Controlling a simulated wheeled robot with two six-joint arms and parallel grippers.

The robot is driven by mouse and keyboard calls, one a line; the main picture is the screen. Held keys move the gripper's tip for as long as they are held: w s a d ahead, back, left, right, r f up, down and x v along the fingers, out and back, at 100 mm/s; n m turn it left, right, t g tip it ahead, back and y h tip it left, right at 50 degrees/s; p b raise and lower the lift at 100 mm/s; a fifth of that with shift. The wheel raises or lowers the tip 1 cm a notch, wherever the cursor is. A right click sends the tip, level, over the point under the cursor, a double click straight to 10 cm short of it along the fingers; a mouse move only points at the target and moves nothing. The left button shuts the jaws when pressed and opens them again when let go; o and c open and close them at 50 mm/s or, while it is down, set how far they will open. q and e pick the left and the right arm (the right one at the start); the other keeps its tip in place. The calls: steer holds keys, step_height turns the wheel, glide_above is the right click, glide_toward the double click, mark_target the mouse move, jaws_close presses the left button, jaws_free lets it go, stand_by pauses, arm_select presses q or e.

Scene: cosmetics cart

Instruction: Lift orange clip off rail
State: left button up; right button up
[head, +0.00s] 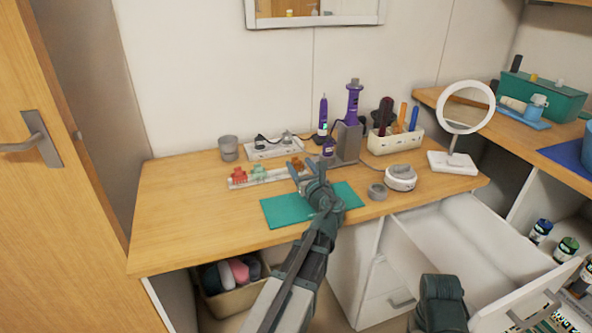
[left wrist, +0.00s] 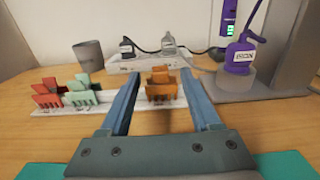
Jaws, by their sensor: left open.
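The orange clip (left wrist: 161,84) sits on the right part of the pale rail (left wrist: 108,105), on the wooden desk. It also shows in the head view (head: 297,163), just beyond my left gripper (head: 304,170). In the left wrist view my left gripper (left wrist: 160,76) is open, with one blue-grey finger on each side of the clip. A red clip (left wrist: 46,93) and a mint green clip (left wrist: 80,92) sit at the rail's left part.
A white power strip (head: 268,147) with plugs lies behind the rail. A grey cup (head: 228,148) stands left of it. A grey stand (head: 348,142) with purple tools is to the right. A teal mat (head: 284,212) lies in front. An open drawer (head: 462,238) juts out at right.

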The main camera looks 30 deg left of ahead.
arm_select(q)
steer(key=shift+x, duration=3.2)
steer(key=shift+d, duration=0.1)
jaws_close()
